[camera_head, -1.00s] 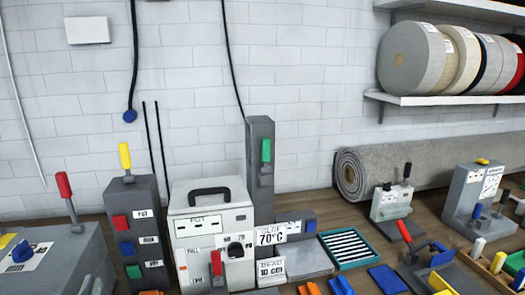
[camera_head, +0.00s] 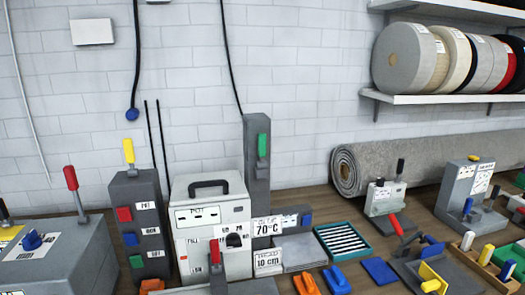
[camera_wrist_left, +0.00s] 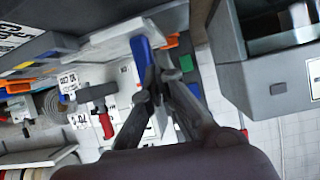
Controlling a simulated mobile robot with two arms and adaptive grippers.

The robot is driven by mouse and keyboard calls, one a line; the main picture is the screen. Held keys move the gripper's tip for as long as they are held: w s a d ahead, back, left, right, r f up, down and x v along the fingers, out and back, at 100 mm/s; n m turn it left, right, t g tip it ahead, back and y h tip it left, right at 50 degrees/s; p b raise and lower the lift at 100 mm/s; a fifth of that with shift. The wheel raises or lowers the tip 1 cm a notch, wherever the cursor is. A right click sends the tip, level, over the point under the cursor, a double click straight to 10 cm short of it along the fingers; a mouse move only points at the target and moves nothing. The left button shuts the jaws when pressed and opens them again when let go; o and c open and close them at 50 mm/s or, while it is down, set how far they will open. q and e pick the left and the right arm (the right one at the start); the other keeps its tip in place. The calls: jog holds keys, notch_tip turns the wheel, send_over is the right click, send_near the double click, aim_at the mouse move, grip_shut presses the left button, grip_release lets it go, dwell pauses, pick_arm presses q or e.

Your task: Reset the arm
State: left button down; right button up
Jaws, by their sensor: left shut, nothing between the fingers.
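My left gripper (camera_wrist_left: 157,85) shows in the left wrist view, with its dark fingers together and nothing between them. The fingers point toward the upper part of that picture, close to a blue bar-like part (camera_wrist_left: 141,58) and a white surface; I cannot tell whether they touch. I cannot make out my left gripper in the head view. My right gripper is in neither view.
The bench holds a white machine (camera_head: 211,222) with a black handle, a grey block with coloured buttons (camera_head: 137,215), a grey post (camera_head: 257,170) and a teal tray (camera_head: 343,228). A rolled grey rug (camera_head: 440,155) lies behind, below a shelf (camera_head: 450,99) of binding rolls.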

pick_arm(q)
jog(key=s+d+f+m+g+h, duration=0.1)
jog(key=s+d+f+m+g, duration=0.1)
jog(key=s+d+f+g, duration=0.35)
jog(key=s+d+f+m+g+h, duration=0.1)
jog(key=s+d+f+g+h, duration=0.15)
jog(key=s+f, duration=0.6)
notch_tip(320, 180, down, 28)
jog(key=s+g+b, duration=0.2)
jog(key=b, duration=0.3)
jog(key=s+a+f+b, duration=0.2)
jog(key=s+f, duration=0.6)
jog(key=f, duration=0.3)
jog(key=s+a+f+g+y+b, duration=0.1)
jog(key=s+a+f+b, duration=0.1)
jog(key=s+f, duration=0.7)
notch_tip(320, 180, down, 2)
jog(key=shift+s+f+m+b, duration=0.15)
jog(key=shift+f+m+b, duration=0.1)
jog(key=shift+m+b, duration=0.25)
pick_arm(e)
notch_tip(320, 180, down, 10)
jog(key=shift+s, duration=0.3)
